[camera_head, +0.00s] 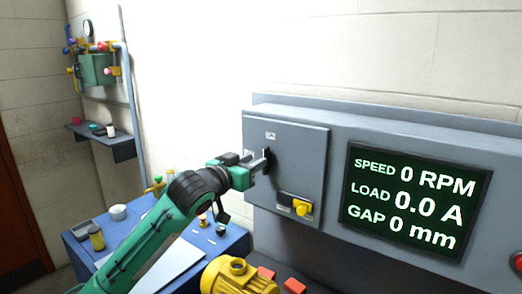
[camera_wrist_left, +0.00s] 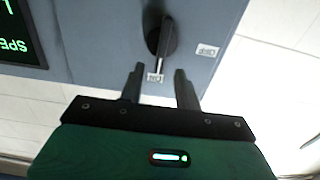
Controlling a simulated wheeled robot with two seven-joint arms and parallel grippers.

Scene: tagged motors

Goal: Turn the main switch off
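The main switch (camera_head: 267,158) is a dark rotary switch with a lever handle on the grey panel door (camera_head: 295,150). It also shows in the left wrist view (camera_wrist_left: 164,38), as a round black base with a lever across it. My left gripper (camera_head: 260,163) is at the panel in the head view and partly covers the switch. The lever lies just beyond the fingertips. I cannot tell whether they touch it. My right gripper is not in view.
A yellow knob (camera_head: 301,207) sits low on the door. A screen (camera_head: 415,200) reads speed 0 RPM, load 0.0 A, gap 0 mm. A yellow motor (camera_head: 238,277) and red blocks (camera_head: 293,286) stand below. A blue bench (camera_head: 85,249) lies at left, under my arm.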

